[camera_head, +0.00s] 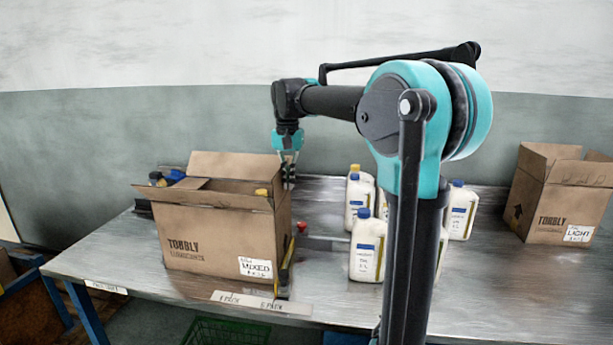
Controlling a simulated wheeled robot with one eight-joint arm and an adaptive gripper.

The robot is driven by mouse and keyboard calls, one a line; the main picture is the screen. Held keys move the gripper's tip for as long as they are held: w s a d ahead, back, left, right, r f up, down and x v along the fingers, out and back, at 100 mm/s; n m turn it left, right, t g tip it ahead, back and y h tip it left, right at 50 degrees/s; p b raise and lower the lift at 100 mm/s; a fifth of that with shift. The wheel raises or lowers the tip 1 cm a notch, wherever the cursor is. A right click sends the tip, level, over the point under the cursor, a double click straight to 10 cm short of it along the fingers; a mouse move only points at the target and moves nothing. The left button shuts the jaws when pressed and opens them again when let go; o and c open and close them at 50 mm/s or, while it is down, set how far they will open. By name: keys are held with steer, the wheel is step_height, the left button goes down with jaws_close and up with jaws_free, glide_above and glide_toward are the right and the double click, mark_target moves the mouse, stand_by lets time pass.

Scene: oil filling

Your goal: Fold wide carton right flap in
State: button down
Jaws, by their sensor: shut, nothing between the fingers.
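The wide carton (210,240), printed TORBLY with a MIXED label, stands on the left part of the metal table. Its back flap (235,166) stands up and its front flap (200,197) slants outward toward me. The left flap (188,184) appears to lie inward over the opening. The right flap is hard to make out; it seems to be at the right edge, partly behind my gripper. My gripper (289,180) points down at the carton's back right corner. It is shut and holds nothing. I cannot tell whether it touches the carton.
Several white bottles (366,250) stand right of the carton, partly hidden by my arm. A LIGHT carton (560,195) stands open at the far right. A small red object (302,228) lies near the wide carton. A yellow-and-black item (286,268) is beside its right wall. The front right tabletop is clear.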

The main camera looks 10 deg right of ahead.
steer(key=w+a, duration=0.2)
steer(key=a, duration=0.6)
steer(key=shift+w+a, duration=0.3)
steer(key=shift+w, duration=0.05)
steer(key=shift+f, duration=0.15)
step_height(320, 180, down, 3)
steer(key=shift+r, duration=0.35)
step_height(320, 180, up, 11)
stand_by(0.6)
steer(key=shift+s, duration=0.1)
